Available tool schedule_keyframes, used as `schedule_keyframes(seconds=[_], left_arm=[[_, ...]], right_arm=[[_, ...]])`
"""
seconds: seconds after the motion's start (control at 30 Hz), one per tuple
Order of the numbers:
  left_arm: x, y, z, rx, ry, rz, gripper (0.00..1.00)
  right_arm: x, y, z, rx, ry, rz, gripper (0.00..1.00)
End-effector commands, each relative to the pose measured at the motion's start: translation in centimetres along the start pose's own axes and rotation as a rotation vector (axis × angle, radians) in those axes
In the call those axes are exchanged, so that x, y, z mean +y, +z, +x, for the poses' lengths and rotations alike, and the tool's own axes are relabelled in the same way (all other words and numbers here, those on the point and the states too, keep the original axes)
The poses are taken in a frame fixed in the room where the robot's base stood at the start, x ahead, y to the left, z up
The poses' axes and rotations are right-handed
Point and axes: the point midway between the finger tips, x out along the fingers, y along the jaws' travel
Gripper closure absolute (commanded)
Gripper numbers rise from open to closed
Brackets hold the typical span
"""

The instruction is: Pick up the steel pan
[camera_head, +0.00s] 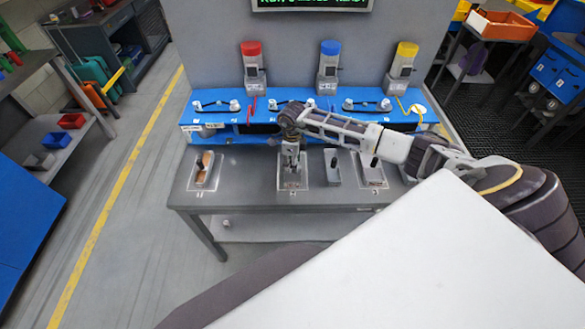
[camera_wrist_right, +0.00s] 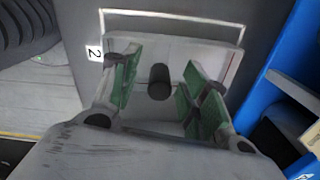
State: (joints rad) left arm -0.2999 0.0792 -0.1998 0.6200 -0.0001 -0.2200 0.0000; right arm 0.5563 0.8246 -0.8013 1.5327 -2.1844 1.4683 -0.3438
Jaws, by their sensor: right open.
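Several small pans with dark knobs lie in a row on the grey table. At the spot marked 2, a light-grey, steel-looking pan (camera_wrist_right: 158,50) with a black upright knob (camera_wrist_right: 160,82) lies inside a white outline. My right gripper (camera_head: 291,165) hangs over this spot and hides much of the pan in the head view. In the right wrist view the right gripper (camera_wrist_right: 155,95) is open, its green-padded fingers on either side of the knob with gaps showing. Whether the fingertips touch the pan cannot be told. My left gripper is not in view.
Another grey pan (camera_head: 332,168) lies just right of spot 2. Pans also lie at spot 1 (camera_head: 204,171) and spot 3 (camera_head: 372,171). Table between spots 1 and 2 is bare.

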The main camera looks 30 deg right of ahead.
Motion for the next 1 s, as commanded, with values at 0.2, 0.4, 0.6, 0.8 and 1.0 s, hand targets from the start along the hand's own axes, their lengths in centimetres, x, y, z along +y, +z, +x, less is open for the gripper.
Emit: schedule_keyframes(seconds=[0.2, 0.4, 0.6, 0.8, 1.0], left_arm=[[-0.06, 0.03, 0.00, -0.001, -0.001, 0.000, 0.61], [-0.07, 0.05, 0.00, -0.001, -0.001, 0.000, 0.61], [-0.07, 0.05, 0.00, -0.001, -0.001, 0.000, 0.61], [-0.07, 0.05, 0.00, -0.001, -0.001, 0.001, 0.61], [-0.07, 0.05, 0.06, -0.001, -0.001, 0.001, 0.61]], right_arm=[[-0.02, 0.00, -0.04, 0.000, 0.000, 0.000, 0.65], [-0.03, 0.00, -0.04, 0.000, 0.000, 0.000, 0.91], [-0.03, 0.00, -0.05, 0.000, -0.001, 0.000, 1.00], [-0.05, 0.02, -0.09, -0.001, -0.001, 0.000, 1.00], [-0.09, 0.03, -0.33, -0.001, -0.002, 0.000, 1.00]])
